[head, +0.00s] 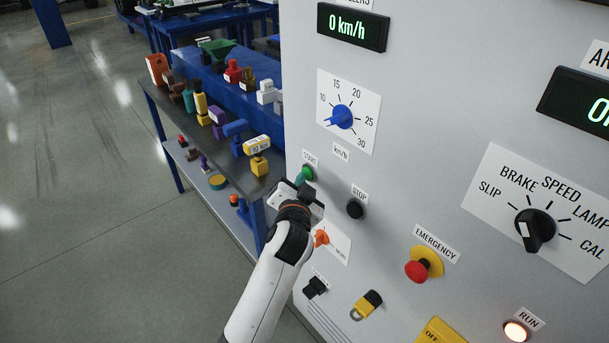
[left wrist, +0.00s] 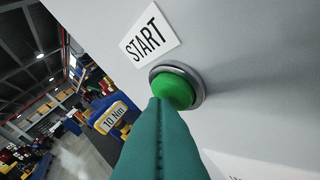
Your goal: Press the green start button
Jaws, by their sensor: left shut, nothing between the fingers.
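The green start button (head: 307,173) is on the grey panel under a START label, left of the black STOP button (head: 355,209). In the left wrist view the green button (left wrist: 174,90) is a dome in a grey ring, under the START label (left wrist: 149,33). My left gripper (head: 301,187) is shut and empty, its tip at the lower edge of the button. In the left wrist view its green fingers (left wrist: 158,145) cover the button's lower part. I cannot tell whether the tip touches the button or whether it is pushed in. My right gripper is not in view.
The panel also carries a blue speed knob (head: 340,117), a black mode selector (head: 535,229), a red emergency button (head: 418,270) and a lit RUN lamp (head: 515,330). A workbench (head: 262,184) with several tools stands left of the panel. The floor at far left is clear.

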